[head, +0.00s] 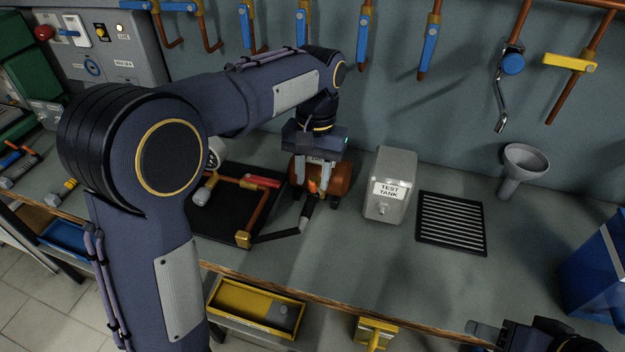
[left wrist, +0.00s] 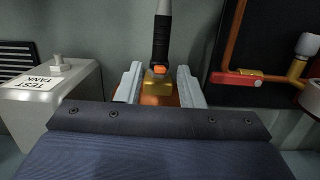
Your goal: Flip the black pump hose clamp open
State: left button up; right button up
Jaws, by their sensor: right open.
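A copper-coloured pump (head: 341,178) lies on the bench behind my left gripper. A black hose end (head: 307,212) comes off its front, and in the left wrist view the black hose (left wrist: 160,42) runs up from a brass fitting (left wrist: 157,88) with a small orange part (left wrist: 159,70). I cannot make out which piece is the clamp. My left gripper (head: 312,184) points down over the fitting; its two fingers (left wrist: 158,85) stand apart on either side of it, with gaps visible. My right gripper (head: 490,334) is open and empty at the lower right.
A test tank box (head: 391,184) stands just right of the pump, beside a black grate (head: 452,222) and a funnel (head: 522,170). A black tray (head: 216,227) with copper pipe lies to the left. A blue bin (head: 597,268) is at right. The front bench middle is clear.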

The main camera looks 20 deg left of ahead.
pick_arm(q)
jog(key=r, duration=0.5)
jog(key=shift+w+r+p, duration=0.25)
jog(key=shift+w+p, duration=0.05)
jog(key=shift+w, duration=0.05)
jog(key=s+a+t+h, duration=0.1)
jog(key=s+a+h, duration=0.1)
jog(key=s+a, duration=0.35)
jog(key=s+a+f+n+t+h, duration=0.1)
jog(key=s+f+t, duration=0.2)
jog(key=s, duration=0.6)
jog(key=s+a+f+n+t, duration=0.1)
jog(key=s+f+t, duration=0.2)
jog(key=s, duration=0.5)
jog(key=shift+s+f+h, duration=0.35)
jog(key=shift+f+h, duration=0.05)
jog(key=shift+f, duration=0.35)
